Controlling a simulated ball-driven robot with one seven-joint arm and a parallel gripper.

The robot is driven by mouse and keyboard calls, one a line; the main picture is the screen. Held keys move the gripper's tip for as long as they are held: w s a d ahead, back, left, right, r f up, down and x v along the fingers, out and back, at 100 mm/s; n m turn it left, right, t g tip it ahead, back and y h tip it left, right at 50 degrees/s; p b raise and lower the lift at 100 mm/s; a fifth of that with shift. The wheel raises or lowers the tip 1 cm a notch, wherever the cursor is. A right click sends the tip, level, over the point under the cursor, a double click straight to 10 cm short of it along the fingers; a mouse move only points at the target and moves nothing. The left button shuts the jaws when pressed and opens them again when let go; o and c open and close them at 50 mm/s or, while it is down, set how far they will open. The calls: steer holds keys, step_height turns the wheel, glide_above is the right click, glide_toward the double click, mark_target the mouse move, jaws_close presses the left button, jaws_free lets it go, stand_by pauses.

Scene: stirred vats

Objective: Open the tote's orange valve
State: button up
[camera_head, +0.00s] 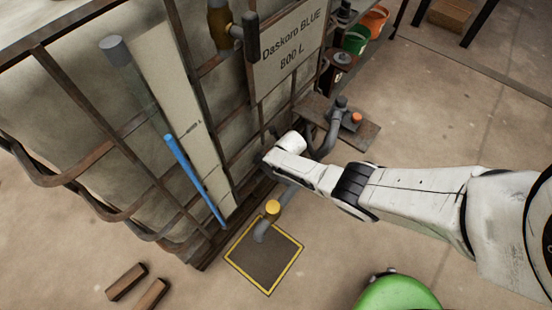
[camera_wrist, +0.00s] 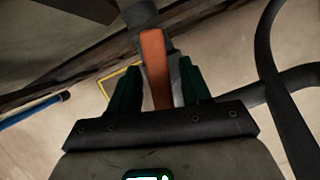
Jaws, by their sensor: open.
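The tote (camera_head: 118,148) is a large pale tank in a rusty cage, on the left in the head view. Its orange valve handle (camera_wrist: 155,60) shows in the wrist view as an upright flat lever below a grey fitting (camera_wrist: 140,14). My gripper (camera_wrist: 160,76) is open, with its two dark green fingers on either side of the handle. A gap shows at the left finger; I cannot tell whether the right one touches. In the head view my arm's end is at the tote's lower right side, and the handle is hidden there.
A sign (camera_head: 290,50) reads "Daskoro BLUE 800 L". A bent grey pipe (camera_head: 328,140) stands behind my arm. Two wooden blocks (camera_head: 126,281) lie at the lower left. Floor at the right is partly clear.

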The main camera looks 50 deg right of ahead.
steer(key=p+v, duration=0.9)
steer(key=v, duration=0.1)
steer(key=shift+s+r, duration=0.2)
steer(key=shift+r, duration=0.15)
